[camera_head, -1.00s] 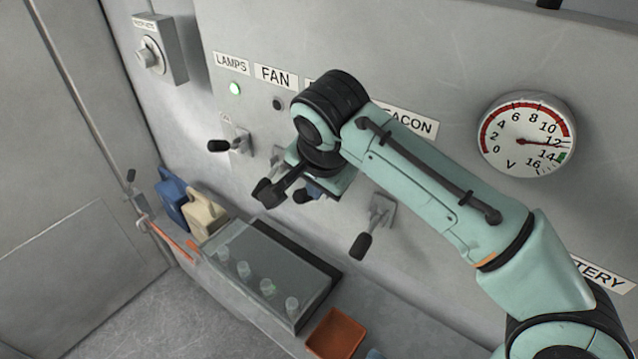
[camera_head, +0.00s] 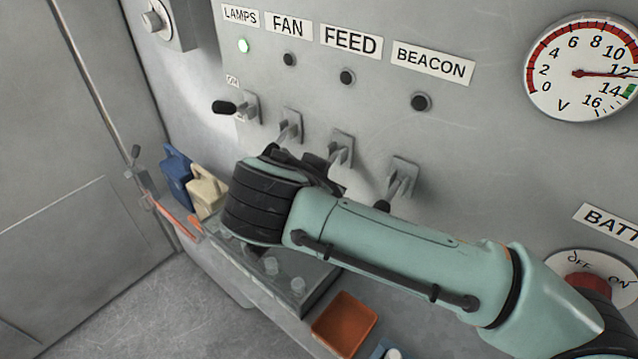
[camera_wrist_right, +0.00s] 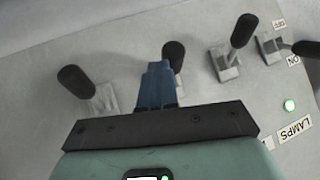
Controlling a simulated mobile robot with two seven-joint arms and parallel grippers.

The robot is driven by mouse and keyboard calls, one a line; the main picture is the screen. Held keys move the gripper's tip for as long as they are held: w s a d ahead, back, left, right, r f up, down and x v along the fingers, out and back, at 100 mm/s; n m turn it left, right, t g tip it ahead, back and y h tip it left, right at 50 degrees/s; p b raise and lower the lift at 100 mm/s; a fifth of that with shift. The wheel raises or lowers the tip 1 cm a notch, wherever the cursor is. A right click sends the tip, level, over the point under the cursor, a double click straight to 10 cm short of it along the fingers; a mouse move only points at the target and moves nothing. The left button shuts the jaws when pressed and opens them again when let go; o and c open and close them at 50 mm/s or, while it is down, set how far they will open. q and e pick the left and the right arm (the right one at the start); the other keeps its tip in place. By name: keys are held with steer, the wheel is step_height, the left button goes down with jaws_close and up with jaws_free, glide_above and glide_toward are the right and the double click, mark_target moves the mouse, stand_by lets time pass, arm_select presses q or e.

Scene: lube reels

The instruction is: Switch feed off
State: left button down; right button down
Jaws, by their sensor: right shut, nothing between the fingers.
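The FEED label (camera_head: 351,41) is on the grey panel, above a dark feed lamp (camera_head: 347,77). The feed switch (camera_head: 341,150) is below, its lever pointing downward; my wrist hides part of its handle in the head view. In the right wrist view the black feed handle (camera_wrist_right: 174,57) shows just behind and to the right of my fingers. My right gripper (camera_wrist_right: 156,72) is shut and empty, its blue fingers overlapping the handle's edge; I cannot tell whether they touch. In the head view the fingertips are hidden behind the wrist. My left gripper is not in view.
The fan switch (camera_head: 289,125) and beacon switch (camera_head: 404,175) flank the feed switch closely. The lamps switch (camera_head: 246,107) is farther left, under a lit green lamp (camera_head: 243,46). Below are a ledge with an orange tray (camera_head: 344,323), and blue and cream jugs (camera_head: 205,192).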

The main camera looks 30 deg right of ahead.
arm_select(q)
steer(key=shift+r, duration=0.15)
arm_select(e)
steer(key=shift+r, duration=0.15)
arm_select(q)
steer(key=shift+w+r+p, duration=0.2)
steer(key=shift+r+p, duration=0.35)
steer(key=shift+p, duration=0.25)
arm_select(e)
steer(key=shift+r, duration=0.7)
steer(key=shift+d, duration=0.1)
